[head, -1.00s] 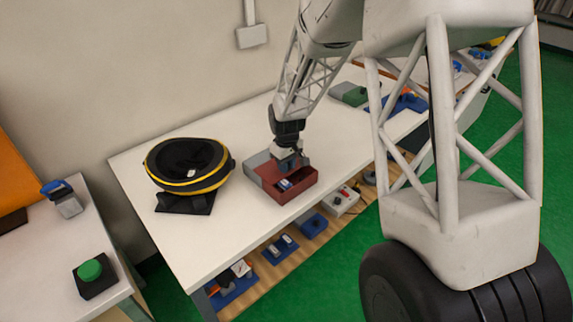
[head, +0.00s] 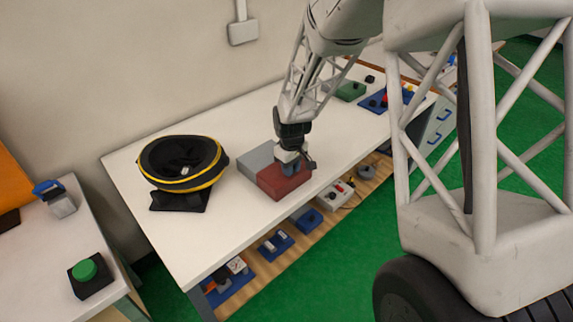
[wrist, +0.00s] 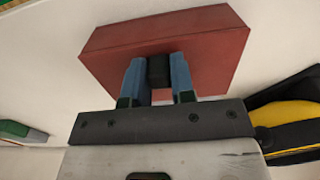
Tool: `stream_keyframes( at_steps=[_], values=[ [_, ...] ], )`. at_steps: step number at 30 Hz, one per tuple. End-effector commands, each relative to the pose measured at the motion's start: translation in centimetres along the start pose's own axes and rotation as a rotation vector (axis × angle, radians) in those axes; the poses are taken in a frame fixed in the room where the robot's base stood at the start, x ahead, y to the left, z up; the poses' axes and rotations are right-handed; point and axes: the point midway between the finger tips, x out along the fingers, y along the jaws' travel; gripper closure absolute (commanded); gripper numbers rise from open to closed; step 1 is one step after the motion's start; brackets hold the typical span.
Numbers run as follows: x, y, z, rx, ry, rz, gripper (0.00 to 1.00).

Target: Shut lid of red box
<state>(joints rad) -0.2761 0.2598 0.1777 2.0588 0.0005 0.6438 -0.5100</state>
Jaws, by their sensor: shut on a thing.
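The red box (head: 283,185) stands on the white table, and its top now looks like a closed flat red surface. The inside is hidden. In the wrist view the red surface (wrist: 215,50) fills the upper middle, with a black knob (wrist: 159,72) near its front edge. My gripper (head: 290,167) is at the box's far right side, pointing down. In the wrist view its blue fingers (wrist: 158,62) are closed on the black knob, one on each side. I cannot tell whether the lid is seated all along its edge.
A grey block (head: 256,158) lies against the far left side of the box. A black and yellow round bag-like thing (head: 182,165) stands to the left. A shelf (head: 275,258) below holds several small devices.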

Motion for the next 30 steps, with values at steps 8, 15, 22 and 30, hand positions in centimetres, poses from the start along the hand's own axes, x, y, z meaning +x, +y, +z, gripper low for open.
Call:
stream_keyframes(
  at_steps=[8, 15, 22, 30],
  values=[
    [0.09, -0.02, 0.45, 0.000, -0.005, -0.002, 1.00],
    [0.08, -0.02, 0.42, 0.000, -0.004, -0.001, 0.52],
    [0.04, -0.01, 0.33, 0.000, -0.003, -0.001, 0.51],
    [-0.74, 0.01, 0.27, 0.000, -0.001, 0.000, 0.51]
  ],
)
